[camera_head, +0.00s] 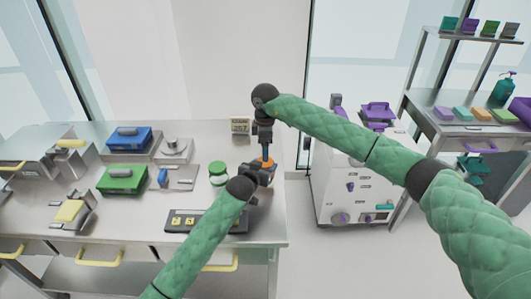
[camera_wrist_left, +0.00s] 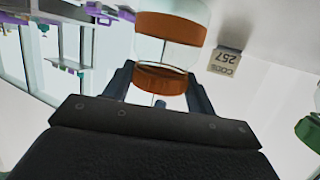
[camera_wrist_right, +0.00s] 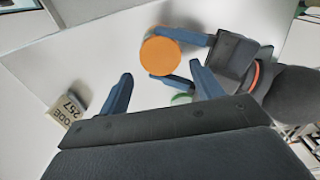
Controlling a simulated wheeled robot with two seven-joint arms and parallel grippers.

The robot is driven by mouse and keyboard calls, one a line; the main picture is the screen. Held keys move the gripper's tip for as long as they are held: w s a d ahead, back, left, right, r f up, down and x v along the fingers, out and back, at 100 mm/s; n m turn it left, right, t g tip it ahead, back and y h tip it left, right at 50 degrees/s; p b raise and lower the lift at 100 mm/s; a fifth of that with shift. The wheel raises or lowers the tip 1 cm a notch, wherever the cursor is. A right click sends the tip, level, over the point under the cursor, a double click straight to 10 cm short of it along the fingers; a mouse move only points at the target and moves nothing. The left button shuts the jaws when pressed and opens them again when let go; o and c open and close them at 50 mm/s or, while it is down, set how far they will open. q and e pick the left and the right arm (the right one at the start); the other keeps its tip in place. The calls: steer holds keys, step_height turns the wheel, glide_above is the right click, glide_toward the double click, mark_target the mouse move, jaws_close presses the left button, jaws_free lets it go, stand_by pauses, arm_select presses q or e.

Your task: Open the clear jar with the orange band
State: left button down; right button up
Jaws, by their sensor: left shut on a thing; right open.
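The clear jar with orange parts (camera_head: 267,163) is near the right end of the table. In the left wrist view, clear wall (camera_wrist_left: 168,52) shows between two orange parts. My left gripper (camera_head: 266,170) is shut on the jar from the side; its fingers stand on either side of one orange part (camera_wrist_left: 160,79). My right gripper (camera_head: 266,151) points down above the jar, open and empty. In the right wrist view, the round orange top (camera_wrist_right: 160,56) lies beyond and between the open right fingers (camera_wrist_right: 163,78), with left fingers beside it. I cannot tell whether the jar touches the table.
A green-lidded jar (camera_head: 218,172) stands just left of the held jar. A dark tray (camera_head: 190,222) lies in front. A "CODE 257" sign (camera_head: 240,126) stands behind. Blue (camera_head: 128,138) and green (camera_head: 121,180) boxes are further left. A white cart (camera_head: 345,190) stands right of the table.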

step_height(320, 180, up, 2)
steer(key=shift+r, duration=0.15)
steer(key=shift+f, duration=3.95)
steer(key=c, duration=0.6)
steer(key=o, duration=0.9)
steer(key=shift+r, duration=2.3)
arm_select(q)
steer(key=shift+c, duration=2.1)
jaws_free()
